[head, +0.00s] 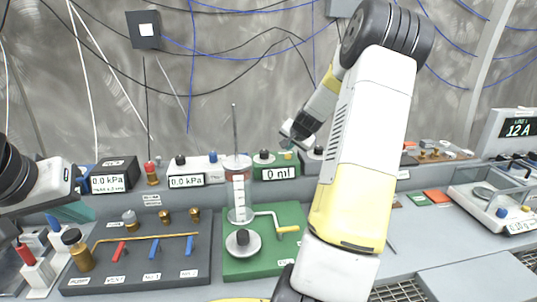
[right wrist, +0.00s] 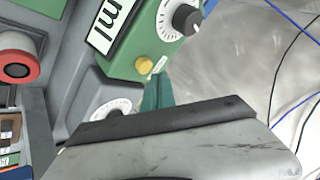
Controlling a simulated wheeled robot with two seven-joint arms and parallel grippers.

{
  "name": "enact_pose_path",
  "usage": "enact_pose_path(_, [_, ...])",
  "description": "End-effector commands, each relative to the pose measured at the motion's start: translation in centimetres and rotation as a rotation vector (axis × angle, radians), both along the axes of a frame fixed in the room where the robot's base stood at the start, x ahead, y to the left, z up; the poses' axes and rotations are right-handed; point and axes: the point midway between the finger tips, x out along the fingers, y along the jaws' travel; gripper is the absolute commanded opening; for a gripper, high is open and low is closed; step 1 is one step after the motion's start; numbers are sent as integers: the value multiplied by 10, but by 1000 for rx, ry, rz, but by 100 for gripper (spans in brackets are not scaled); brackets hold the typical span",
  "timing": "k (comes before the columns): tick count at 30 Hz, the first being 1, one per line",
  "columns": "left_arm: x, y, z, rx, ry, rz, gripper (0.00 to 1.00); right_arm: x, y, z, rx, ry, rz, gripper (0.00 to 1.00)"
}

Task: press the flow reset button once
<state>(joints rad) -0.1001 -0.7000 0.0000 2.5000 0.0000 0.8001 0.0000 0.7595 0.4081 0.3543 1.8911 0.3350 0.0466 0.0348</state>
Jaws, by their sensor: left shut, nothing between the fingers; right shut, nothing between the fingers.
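The green flow meter box (head: 275,173) reads "0 ml" in the head view and stands at the back of the bench. Its small yellow button (right wrist: 143,64) shows in the right wrist view, below a dark knob; it also shows small on the box top in the head view (head: 288,155). My right gripper (right wrist: 158,88) is shut and empty, its teal fingertips just beside the yellow button, over a small white label. Whether they touch the box cannot be told. My left gripper (head: 76,212) is shut and empty above the bench at the left.
Kilopascal display boxes (head: 186,180) stand left of the meter. A glass cylinder with a rod (head: 238,190) stands on a green base (head: 262,262) in front of it. A grey valve board (head: 135,275) lies left. A balance (head: 492,205) stands right.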

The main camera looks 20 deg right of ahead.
Motion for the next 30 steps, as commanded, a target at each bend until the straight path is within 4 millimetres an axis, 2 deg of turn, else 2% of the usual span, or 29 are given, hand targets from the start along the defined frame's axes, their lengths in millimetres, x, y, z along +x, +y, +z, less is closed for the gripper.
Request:
enact_pose_path(8, [0,0,0,0,0,0,0,0,0,1,-1,-1,0,0])
enact_pose_path(22, [0,0,0,0,0,0,0,1,0,45,-3,-2,2,0])
enact_pose_path(30, [0,0,0,0,0,0,0,0,0,50,-1,0,1,0])
